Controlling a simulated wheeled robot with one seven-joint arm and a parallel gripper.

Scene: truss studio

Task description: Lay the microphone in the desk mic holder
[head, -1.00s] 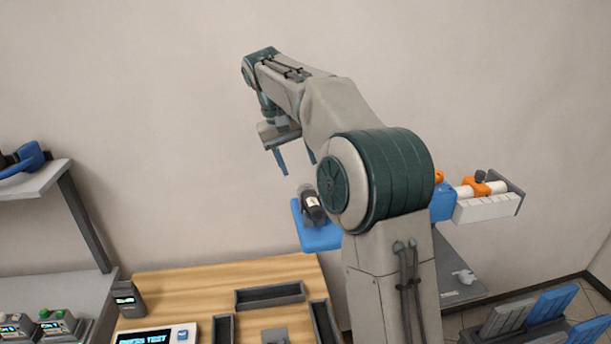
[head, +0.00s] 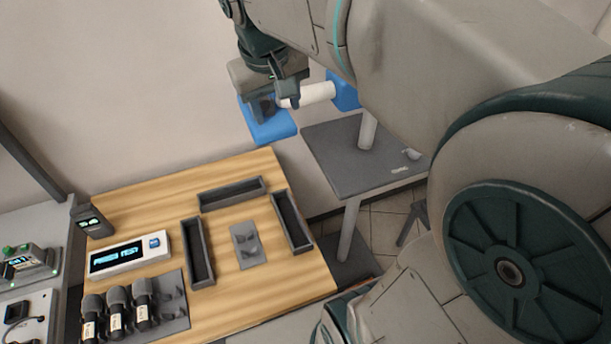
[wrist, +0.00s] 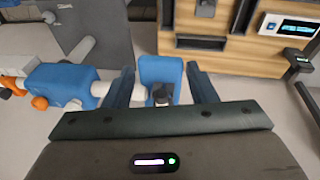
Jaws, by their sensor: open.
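The microphone (wrist: 162,94) is a small dark shape on a blue pad (wrist: 160,70) in the wrist view, partly hidden by my gripper's body. My gripper (wrist: 159,72) is open, with its two blue fingers either side of the pad and microphone. In the head view my gripper (head: 262,98) is just above the blue pad (head: 274,130), and the microphone is hard to make out there. The desk mic holder seems to be the grey plate with two small cradles (head: 248,246) on the wooden desk (head: 230,307); its cradles are empty.
Dark open trays (head: 231,193) surround the plate on the desk. Several other microphones (head: 116,312) lie in a rack at the front left, beside a lit display box (head: 129,256). A grey stand (head: 365,155) is right of the pad. A white cylinder (head: 312,94) is close beside my gripper.

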